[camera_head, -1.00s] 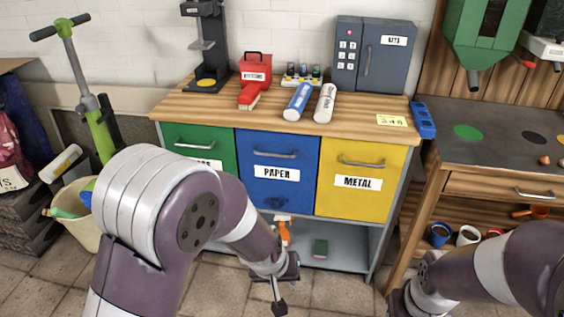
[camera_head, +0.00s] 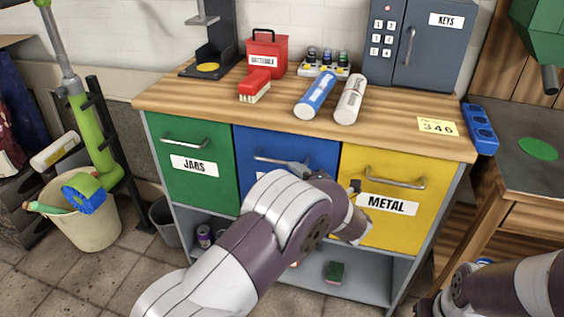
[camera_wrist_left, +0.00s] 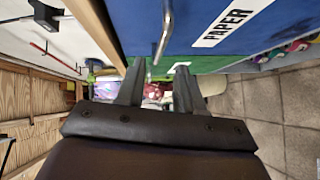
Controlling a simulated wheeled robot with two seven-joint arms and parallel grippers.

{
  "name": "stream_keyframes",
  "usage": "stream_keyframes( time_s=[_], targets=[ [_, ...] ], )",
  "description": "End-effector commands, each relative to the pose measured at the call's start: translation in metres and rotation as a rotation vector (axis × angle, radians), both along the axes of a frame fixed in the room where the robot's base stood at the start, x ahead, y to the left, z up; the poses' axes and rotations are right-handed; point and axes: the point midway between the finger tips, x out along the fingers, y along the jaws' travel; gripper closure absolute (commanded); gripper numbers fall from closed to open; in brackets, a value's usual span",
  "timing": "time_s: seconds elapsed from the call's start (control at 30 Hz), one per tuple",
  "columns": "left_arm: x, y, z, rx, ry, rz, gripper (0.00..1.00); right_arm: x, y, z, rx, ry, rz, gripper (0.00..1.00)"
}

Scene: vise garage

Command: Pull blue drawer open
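The blue drawer (camera_head: 262,140) is shut, its front in line with its neighbours. Its PAPER label is mostly behind my left arm in the head view and shows in the wrist view (camera_wrist_left: 232,22). The drawer's bar handle (camera_head: 268,160) runs across the upper front; it also shows in the left wrist view (camera_wrist_left: 165,28). My left gripper (camera_head: 299,169) is at the right end of the handle, pointing left along the front. In the wrist view its fingers (camera_wrist_left: 158,70) are apart, with the handle's end between them in the picture. Contact cannot be told. My right gripper's fingers are out of view.
The green JARS drawer (camera_head: 190,145) and yellow METAL drawer (camera_head: 385,215) flank it, both shut. The wooden top (camera_head: 200,100) bears a red case, a brush, two cylinders and a keys safe (camera_head: 425,40). A bin (camera_head: 85,225) stands at left.

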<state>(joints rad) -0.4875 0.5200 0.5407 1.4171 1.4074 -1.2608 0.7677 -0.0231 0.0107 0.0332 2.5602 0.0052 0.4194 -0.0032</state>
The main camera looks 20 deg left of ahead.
Motion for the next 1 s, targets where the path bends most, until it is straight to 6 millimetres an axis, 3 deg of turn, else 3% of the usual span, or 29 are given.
stream_keyframes(
  time_s=[0.1, 0.3, 0.7, 0.83, 1.0],
  targets=[
    [0.023, 0.023, -0.008, 0.0, 0.001, 0.004, 0.63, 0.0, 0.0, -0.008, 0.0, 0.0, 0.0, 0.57],
    [0.052, 0.05, -0.013, 0.001, 0.002, 0.001, 0.63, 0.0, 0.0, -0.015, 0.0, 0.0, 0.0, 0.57],
    [0.062, 0.059, -0.013, 0.002, 0.003, -0.004, 0.63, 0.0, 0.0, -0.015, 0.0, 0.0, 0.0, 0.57],
    [0.062, 0.059, -0.013, 0.002, 0.003, -0.004, 1.0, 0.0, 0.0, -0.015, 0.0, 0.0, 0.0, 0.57],
    [0.062, 0.059, -0.013, 0.002, 0.003, -0.003, 1.0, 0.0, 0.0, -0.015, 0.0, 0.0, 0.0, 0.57]
  ],
)
